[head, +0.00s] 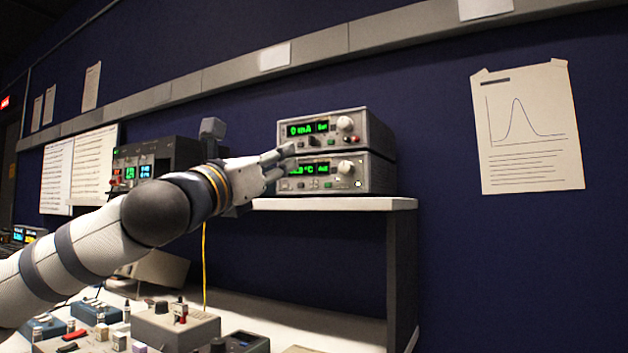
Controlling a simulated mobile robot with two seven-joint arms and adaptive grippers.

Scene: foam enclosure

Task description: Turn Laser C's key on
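Two stacked grey control units stand on the white shelf. The upper unit (368,130) shows a green "0 mA" display, a round pale knob (345,123), a small dark part (314,141) low on its face and small red and dark parts at lower right. The lower unit (375,174) has a green °C display, partly hidden. No Laser C label is readable, and I cannot make out which part is its key. My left gripper (286,158) is at the left side of the stack, fingers pointing right; contact and finger gap are unclear. My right gripper is out of view.
The white shelf (370,204) ends at a dark side panel on the right. A black instrument (150,158) stands left, partly behind my arm. Grey boxes with knobs (175,330) crowd the bench below. A yellow cable (204,265) hangs below the gripper.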

